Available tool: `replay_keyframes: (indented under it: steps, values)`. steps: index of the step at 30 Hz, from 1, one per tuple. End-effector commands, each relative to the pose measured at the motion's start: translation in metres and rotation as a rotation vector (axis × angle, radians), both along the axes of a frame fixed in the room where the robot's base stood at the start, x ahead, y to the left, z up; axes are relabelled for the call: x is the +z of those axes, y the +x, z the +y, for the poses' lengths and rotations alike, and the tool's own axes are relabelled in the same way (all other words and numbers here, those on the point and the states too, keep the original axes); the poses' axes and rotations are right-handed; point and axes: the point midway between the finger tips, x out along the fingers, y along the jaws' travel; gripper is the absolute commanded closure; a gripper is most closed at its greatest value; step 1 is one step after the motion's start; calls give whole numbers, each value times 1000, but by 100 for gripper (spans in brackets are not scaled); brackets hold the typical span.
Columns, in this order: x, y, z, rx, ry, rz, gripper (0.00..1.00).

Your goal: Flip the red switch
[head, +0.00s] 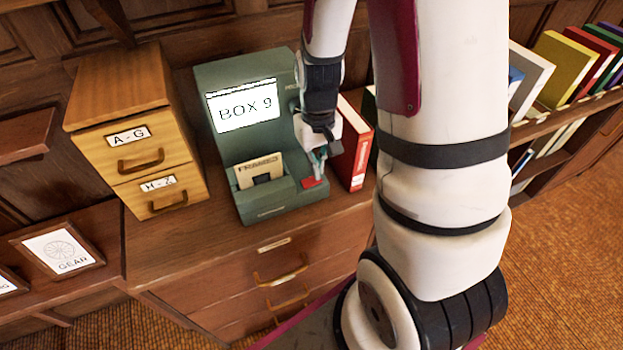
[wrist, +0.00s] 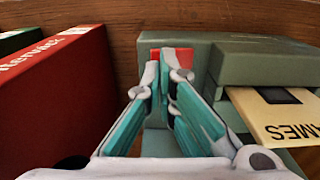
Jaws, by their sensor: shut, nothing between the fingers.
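The red switch (head: 313,182) sits low at the front right corner of a grey-green machine (head: 222,85), whose lit screen reads "BOX 9". My gripper (head: 318,168) points down just above or at the switch, with its fingers together and nothing between them. In the wrist view my fingertips (wrist: 163,70) lie in front of the switch (wrist: 184,56) and hide part of it. I cannot tell whether they touch it. Which way the switch is set cannot be made out.
A red book (head: 354,150) stands close to the right of the machine; it also shows at the left of the wrist view (wrist: 55,95). A card (head: 258,170) sits in the machine's tray. A wooden file box (head: 135,135) stands left on the cabinet (head: 165,240).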

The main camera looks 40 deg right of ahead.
Motion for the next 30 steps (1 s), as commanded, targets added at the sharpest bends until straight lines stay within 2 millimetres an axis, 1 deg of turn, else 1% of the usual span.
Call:
replay_keyframes:
  steps: [8,30]
  values:
    - [-1,0,0,0,0,0,100]
    - [-11,0,0,0,0,1,100]
